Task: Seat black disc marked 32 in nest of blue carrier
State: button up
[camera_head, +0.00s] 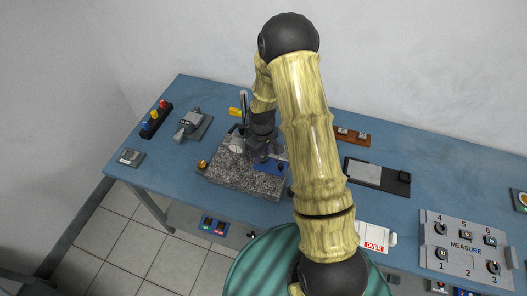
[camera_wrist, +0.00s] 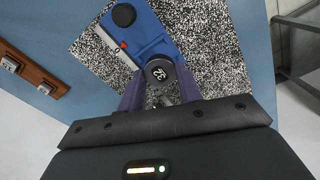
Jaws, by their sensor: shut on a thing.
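The black disc marked 32 (camera_wrist: 160,72) is between the purple fingers of my gripper (camera_wrist: 160,84) in the wrist view. My gripper is shut on it. The blue carrier (camera_wrist: 148,38) lies beyond and partly under the disc, on a speckled granite block. It carries a black round knob (camera_wrist: 124,15), a small red mark and a pale strip along one edge. The disc overlaps the carrier's near end, and I cannot tell whether it touches or hovers. The nest is not clearly visible. In the head view the carrier (camera_head: 273,165) shows partly beside my gripper (camera_head: 262,152).
The granite block (camera_head: 240,178) sits on the blue table (camera_head: 160,178). A dial-like instrument stands on its left. A grey device (camera_head: 193,125) is at left, a black tray with a pale plate (camera_head: 368,174) at right. The MEASURE panel (camera_head: 464,246) is far right. My arm hides the middle.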

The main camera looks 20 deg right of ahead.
jog(key=shift+f+b, duration=0.75)
jog(key=shift+f, duration=0.55)
jog(key=shift+f, duration=0.15)
jog(key=o, duration=1)
jog(key=c, duration=0.5)
jog(key=shift+r+p, duration=1.55)
jog(key=shift+r, duration=0.75)
jog(key=shift+o, duration=0.3)
